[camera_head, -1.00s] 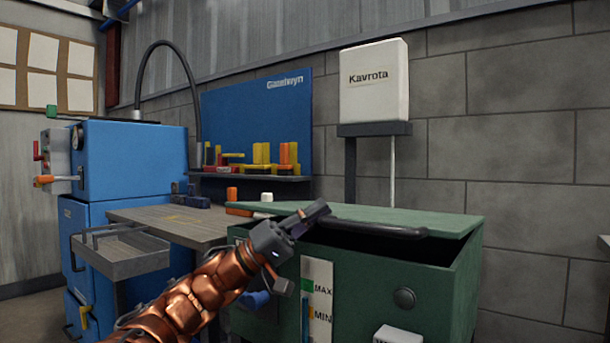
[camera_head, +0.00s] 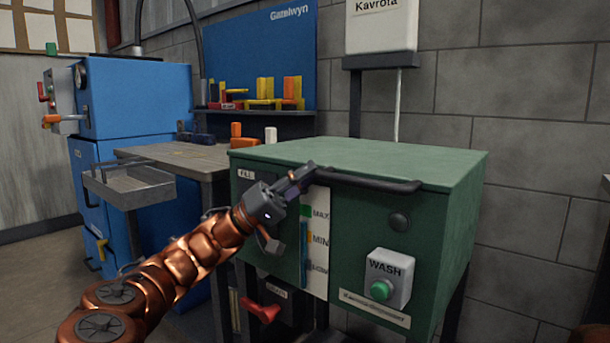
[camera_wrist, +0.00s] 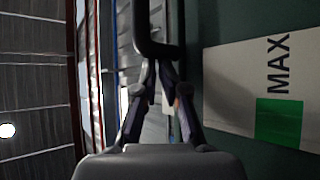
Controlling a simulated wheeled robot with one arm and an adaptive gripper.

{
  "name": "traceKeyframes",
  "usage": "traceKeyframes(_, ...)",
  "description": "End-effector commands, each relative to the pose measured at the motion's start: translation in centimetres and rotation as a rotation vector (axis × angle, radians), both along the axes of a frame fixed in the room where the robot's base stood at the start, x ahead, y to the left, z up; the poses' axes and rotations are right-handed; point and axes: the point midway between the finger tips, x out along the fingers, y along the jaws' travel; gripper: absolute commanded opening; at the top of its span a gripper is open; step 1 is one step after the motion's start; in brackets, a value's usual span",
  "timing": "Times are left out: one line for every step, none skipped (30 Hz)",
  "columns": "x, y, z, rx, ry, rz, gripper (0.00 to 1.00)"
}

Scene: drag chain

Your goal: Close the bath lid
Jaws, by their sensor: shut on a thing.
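The green bath (camera_head: 355,243) stands in front of me in the head view. Its green lid (camera_head: 360,160) lies down flat on top, with no dark gap visible along the front edge. A dark bar handle (camera_head: 375,183) runs along the lid's front; its bent end also shows in the wrist view (camera_wrist: 155,45). My gripper (camera_head: 305,176) is at the left end of the handle and shut on it. In the wrist view my gripper's fingers (camera_wrist: 163,70) meet at the handle's end, beside the level label (camera_wrist: 265,85).
A WASH box with a green button (camera_head: 380,290) is on the bath's front. A red lever (camera_head: 262,311) is low down at left. A workbench (camera_head: 180,155), a grey tray (camera_head: 128,185) and a blue cabinet (camera_head: 140,100) stand to the left. A block wall is behind.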

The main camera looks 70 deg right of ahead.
Motion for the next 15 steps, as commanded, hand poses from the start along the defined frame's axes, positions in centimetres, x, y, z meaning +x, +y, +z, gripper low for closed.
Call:
traceKeyframes(-0.9, 0.1, -0.4, 0.001, -0.018, -0.022, 0.00)
traceKeyframes(-0.9, 0.2, -0.4, 0.002, -0.017, -0.023, 0.00)
traceKeyframes(-0.7, 0.2, -0.5, 0.002, -0.017, -0.023, 0.00)
traceKeyframes(-0.5, 0.3, -0.7, 0.002, -0.016, -0.022, 0.00)
traceKeyframes(-0.3, 0.3, -0.8, 0.002, -0.016, -0.021, 0.00)
traceKeyframes(0.1, 0.4, -1.1, 0.003, -0.015, -0.020, 0.00)
traceKeyframes(0.5, 0.5, -1.4, 0.005, -0.015, -0.017, 0.00)
traceKeyframes(0.8, 0.7, -1.7, 0.005, -0.014, -0.017, 0.00)
traceKeyframes(1.4, 0.9, -2.0, 0.004, -0.012, -0.013, 0.00)
traceKeyframes(1.9, 1.1, -2.3, 0.003, -0.011, -0.013, 0.00)
traceKeyframes(2.4, 1.3, -2.6, 0.003, -0.010, -0.011, 0.00)
traceKeyframes(3.2, 1.5, -3.0, 0.003, -0.008, -0.007, 0.00)
traceKeyframes(3.7, 1.7, -3.4, 0.005, -0.007, -0.005, 0.00)
traceKeyframes(4.1, 1.8, -3.7, 0.005, -0.005, -0.003, 0.00)
traceKeyframes(4.8, 2.0, -4.2, 0.005, -0.004, -0.003, 0.00)
